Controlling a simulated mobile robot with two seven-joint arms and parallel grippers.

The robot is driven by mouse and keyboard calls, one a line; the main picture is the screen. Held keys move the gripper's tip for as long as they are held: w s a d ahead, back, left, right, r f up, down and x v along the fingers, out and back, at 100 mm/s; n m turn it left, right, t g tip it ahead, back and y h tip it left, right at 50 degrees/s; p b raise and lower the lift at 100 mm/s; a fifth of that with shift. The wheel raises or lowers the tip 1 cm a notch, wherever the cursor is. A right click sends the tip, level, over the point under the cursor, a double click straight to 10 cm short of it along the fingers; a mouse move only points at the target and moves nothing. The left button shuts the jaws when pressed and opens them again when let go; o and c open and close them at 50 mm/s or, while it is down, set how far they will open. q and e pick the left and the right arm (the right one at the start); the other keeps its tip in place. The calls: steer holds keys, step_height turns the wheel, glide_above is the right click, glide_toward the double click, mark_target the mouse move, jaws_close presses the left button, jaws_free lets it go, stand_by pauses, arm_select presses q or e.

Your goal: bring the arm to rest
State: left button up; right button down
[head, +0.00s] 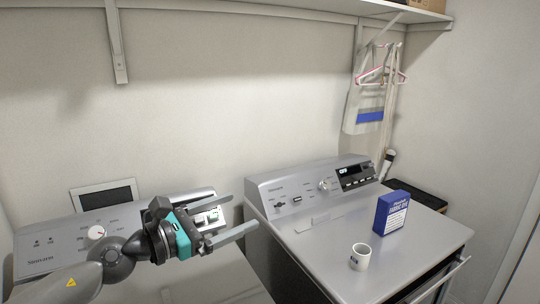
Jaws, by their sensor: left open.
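My left arm comes in from the lower left of the head view. Its gripper (231,218) is open, with two grey fingers spread apart and nothing between them. It hangs in front of the left machine's control panel (66,247), hiding part of it, and its fingers point right toward the other machine. My right gripper is not in view.
On the right machine (330,270) stand a blue box (391,213) and a small white cup (360,256). Its lid looks closed. A shelf (290,8) runs above.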

arm_select(q)
steer(key=s+a+f+n+t+y, duration=0.1)
steer(key=s+a+f+n+y, duration=0.3)
steer(key=n, duration=0.8)
steer(key=s+a+f+n+t+y, duration=0.15)
steer(key=f+n+y, duration=0.35)
steer(key=n, duration=0.7)
steer(key=s+a+f+n+t+y, duration=0.2)
steer(key=a+f+n+y, duration=0.3)
steer(key=n, duration=0.7)
steer(key=s+d+f+n+g, duration=0.1)
steer(key=s+f+n+g, duration=0.5)
steer(key=s, duration=0.6)
steer(key=s+d+f+n+g, duration=0.1)
steer(key=s+f+n+g, duration=0.5)
steer(key=s, duration=0.7)
step_height(320, 180, down, 29)
steer(key=m+g+b, duration=0.2)
steer(key=b, duration=0.4)
steer(key=s+a+f+b, duration=0.2)
steer(key=s+f+b, duration=0.4)
steer(key=s+f, duration=1)
step_height(320, 180, down, 4)
steer(key=shift+a+f+g, duration=0.1)
steer(key=shift+a+g, duration=0.2)
steer(key=shift+g, duration=0.15)
